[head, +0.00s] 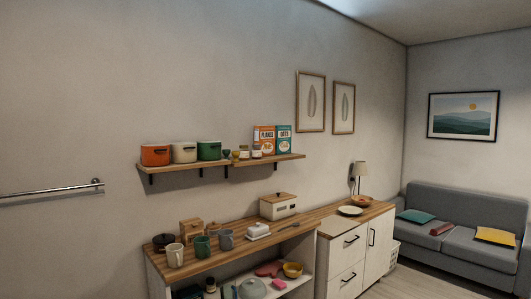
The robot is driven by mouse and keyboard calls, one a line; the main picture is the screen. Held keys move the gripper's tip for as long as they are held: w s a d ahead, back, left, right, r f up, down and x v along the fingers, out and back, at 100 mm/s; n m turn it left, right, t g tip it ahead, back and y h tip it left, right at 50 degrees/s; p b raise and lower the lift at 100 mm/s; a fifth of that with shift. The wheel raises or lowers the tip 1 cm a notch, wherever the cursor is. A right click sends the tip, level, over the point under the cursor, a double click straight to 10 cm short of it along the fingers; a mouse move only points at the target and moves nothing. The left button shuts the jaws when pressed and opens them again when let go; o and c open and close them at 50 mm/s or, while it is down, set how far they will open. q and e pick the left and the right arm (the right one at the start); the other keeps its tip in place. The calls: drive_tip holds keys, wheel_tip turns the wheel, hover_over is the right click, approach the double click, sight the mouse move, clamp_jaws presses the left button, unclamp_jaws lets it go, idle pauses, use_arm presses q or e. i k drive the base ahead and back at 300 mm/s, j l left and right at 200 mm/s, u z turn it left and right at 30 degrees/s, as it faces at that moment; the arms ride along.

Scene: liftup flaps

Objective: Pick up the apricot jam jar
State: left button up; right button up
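Several small jars or cups stand on the wall shelf (215,165), between the green pot (209,150) and two boxes. One small item is orange-yellow (236,155). Beside it are two pale jars with labels, one nearer the middle (245,152) and one just in front of the orange box (257,151). They are too small for me to read, so I cannot tell which is the apricot jam jar. Neither of my grippers is in view.
An orange box (264,138) and a teal box (283,139) stand at the shelf's right end. An orange pot (155,155) and a cream pot (184,152) stand at its left. Below, the wooden counter (218,258) holds mugs and a bread box (278,207).

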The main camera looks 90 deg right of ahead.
sight(244, 155)
drive_tip(key=k+l+z, duration=0.15)
drive_tip(key=l+z, duration=0.25)
drive_tip(key=l, duration=0.35)
drive_tip(key=k+l+z, duration=0.1)
drive_tip(key=l+z, duration=0.25)
drive_tip(key=l, duration=0.4)
drive_tip(key=l+z, duration=0.4)
drive_tip(key=l, duration=0.35)
drive_tip(key=i+l+z, duration=0.2)
drive_tip(key=l+z, duration=0.2)
drive_tip(key=l, duration=0.35)
drive_tip(key=i+l, duration=0.1)
drive_tip(key=l, duration=0.35)
drive_tip(key=i+l, duration=0.1)
drive_tip(key=l, duration=0.3)
drive_tip(key=i+l, duration=0.1)
drive_tip(key=l, duration=0.35)
drive_tip(key=i+l, duration=0.1)
drive_tip(key=l, duration=0.35)
